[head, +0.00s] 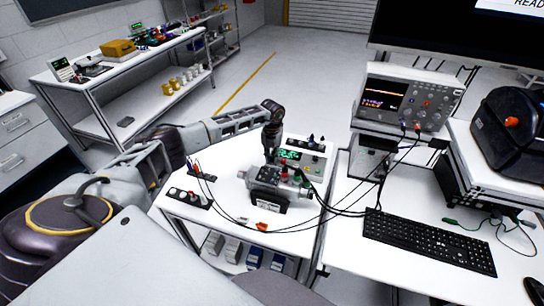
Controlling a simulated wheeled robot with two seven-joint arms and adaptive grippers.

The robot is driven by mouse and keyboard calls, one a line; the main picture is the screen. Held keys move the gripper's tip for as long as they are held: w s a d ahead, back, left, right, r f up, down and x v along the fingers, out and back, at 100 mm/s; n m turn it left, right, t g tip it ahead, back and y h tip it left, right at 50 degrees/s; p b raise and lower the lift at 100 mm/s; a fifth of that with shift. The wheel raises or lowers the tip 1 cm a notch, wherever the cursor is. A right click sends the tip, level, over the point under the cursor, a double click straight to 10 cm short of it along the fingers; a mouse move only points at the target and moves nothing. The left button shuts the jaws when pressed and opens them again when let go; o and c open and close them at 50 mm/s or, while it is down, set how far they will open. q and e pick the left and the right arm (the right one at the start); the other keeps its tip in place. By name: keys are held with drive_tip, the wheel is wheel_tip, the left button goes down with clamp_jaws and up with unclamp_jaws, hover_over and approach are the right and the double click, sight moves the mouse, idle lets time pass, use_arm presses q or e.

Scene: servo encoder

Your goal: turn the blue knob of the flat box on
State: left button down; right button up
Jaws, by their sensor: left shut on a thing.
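A light-coloured flat box (317,158) with a lit green display and small dark knobs on top stands at the back of the small white table. My left gripper (269,157) points down at the left end of this box, just behind a grey device (265,187) with red and green parts. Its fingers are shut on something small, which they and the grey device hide. I cannot make out a blue knob for certain at this size. My right gripper is not in view.
A black strip (187,198) and a strip with coloured plugs (201,172) lie on the left of the table (222,222). Black cables run right toward an oscilloscope (405,101). A keyboard (428,241) lies on the right desk.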

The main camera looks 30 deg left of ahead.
use_arm(q)
drive_tip(key=shift+f+m+b, duration=0.1)
drive_tip(key=shift+m+b, duration=0.9)
drive_tip(key=shift+m, duration=0.4)
drive_tip(key=m+b, duration=0.1)
drive_tip(key=m, duration=0.2)
drive_tip(key=shift+b, duration=0.4)
drive_tip(key=m+b, duration=0.2)
drive_tip(key=m, duration=0.1)
drive_tip(key=shift+m, duration=1.2)
drive_tip(key=shift+b, duration=0.3)
drive_tip(key=c, duration=1.4)
unclamp_jaws()
drive_tip(key=shift+o, duration=0.6)
